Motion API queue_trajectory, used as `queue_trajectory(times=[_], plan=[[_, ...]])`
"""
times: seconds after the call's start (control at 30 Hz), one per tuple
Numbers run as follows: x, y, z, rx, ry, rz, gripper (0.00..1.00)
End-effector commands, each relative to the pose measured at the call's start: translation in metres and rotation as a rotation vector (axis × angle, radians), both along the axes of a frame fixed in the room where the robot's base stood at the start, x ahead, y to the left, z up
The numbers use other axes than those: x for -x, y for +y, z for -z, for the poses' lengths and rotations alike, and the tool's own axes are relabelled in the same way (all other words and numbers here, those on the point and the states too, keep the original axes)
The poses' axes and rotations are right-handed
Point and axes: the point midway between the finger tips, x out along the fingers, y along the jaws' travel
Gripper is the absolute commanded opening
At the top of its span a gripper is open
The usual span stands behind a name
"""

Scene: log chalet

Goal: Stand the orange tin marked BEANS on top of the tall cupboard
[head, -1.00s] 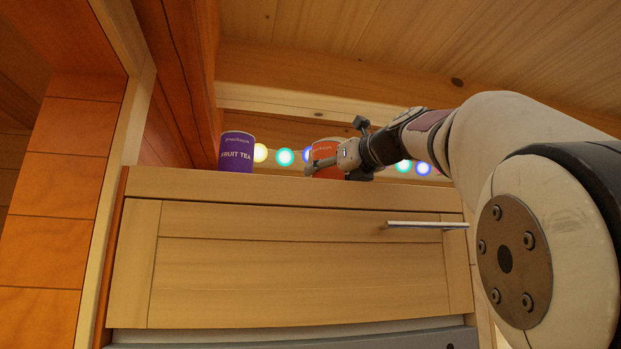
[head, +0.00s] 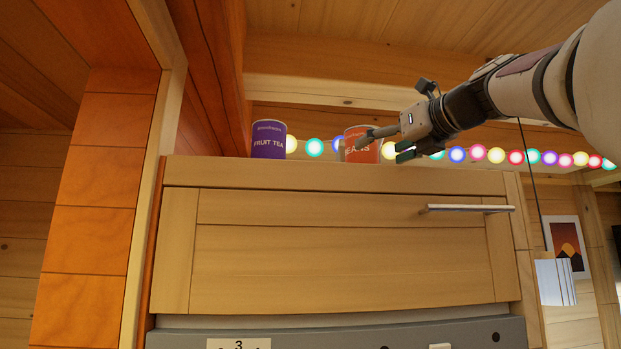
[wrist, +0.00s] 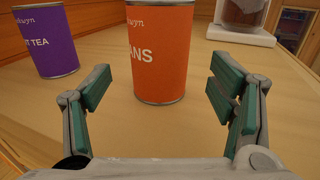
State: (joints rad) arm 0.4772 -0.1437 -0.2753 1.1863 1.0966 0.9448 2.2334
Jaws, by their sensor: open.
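The orange tin marked BEANS (head: 360,141) stands upright on top of the tall cupboard (head: 345,179), and shows large in the wrist view (wrist: 160,62). My gripper (head: 372,144) is at the tin's level in the head view. In the wrist view its two green-padded fingers (wrist: 160,95) are spread wide, one on each side of the tin with gaps between. The tin stands on the wooden top, just ahead of the fingertips. Part of its front is hidden by a finger in the head view.
A purple FRUIT TEA tin (head: 269,139) stands to the left, also in the wrist view (wrist: 46,42). A clear container on a pale base (wrist: 241,22) stands behind right. A string of coloured lights (head: 478,152) runs behind.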

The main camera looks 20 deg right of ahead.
Motion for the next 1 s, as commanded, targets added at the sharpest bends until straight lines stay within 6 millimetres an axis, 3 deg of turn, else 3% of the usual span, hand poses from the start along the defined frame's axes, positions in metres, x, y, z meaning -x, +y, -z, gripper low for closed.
queue_trajectory(times=[0.1,0.3,1.0], plan=[[0.021,-0.001,0.000,0.001,-0.002,0.000,0.77],[0.041,-0.002,0.000,0.000,-0.001,-0.001,0.77],[0.044,-0.002,0.000,0.000,0.000,-0.001,0.77]])
